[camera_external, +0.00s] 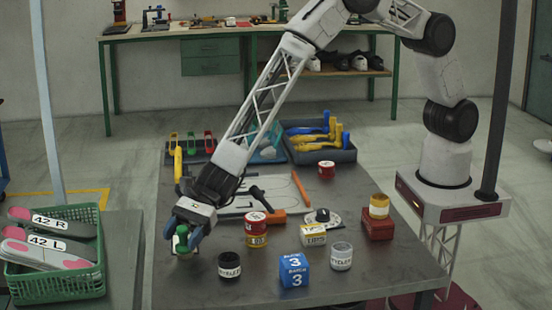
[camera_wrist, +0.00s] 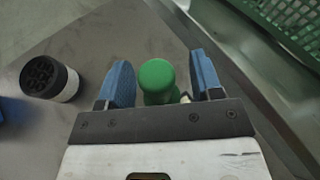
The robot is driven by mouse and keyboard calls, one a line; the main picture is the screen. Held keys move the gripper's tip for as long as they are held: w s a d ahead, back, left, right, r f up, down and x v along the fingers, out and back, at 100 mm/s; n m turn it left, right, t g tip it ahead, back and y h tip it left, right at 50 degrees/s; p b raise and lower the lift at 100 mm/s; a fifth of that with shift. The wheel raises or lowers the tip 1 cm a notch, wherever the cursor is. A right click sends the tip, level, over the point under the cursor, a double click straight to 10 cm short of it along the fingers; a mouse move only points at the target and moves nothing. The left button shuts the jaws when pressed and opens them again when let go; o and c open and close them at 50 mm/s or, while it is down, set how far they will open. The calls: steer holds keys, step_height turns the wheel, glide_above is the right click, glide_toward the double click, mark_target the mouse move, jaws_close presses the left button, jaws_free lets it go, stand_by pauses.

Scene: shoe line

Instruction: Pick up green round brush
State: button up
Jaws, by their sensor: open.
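The green round brush (camera_wrist: 157,76) stands near the left front corner of the table, with its rounded green top towards the wrist camera. It also shows in the external view (camera_external: 181,240), partly hidden by my gripper (camera_external: 183,230). My gripper is open, with its two blue fingers on either side of the brush. In the wrist view, a gap shows between the green top and each finger (camera_wrist: 162,82). The lower part of the brush is mostly hidden beneath its top.
A black-topped jar (camera_external: 229,265) stands right of the brush. A green basket (camera_external: 55,285) of shoe forms sits on a separate surface at the left, across a gap.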

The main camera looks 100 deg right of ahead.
steer(key=shift+w+a+f, duration=0.3)
steer(key=shift+w+a, duration=0.05)
steer(key=shift+a, duration=0.2)
steer(key=shift+c, duration=0.2)
steer(key=c, duration=0.9)
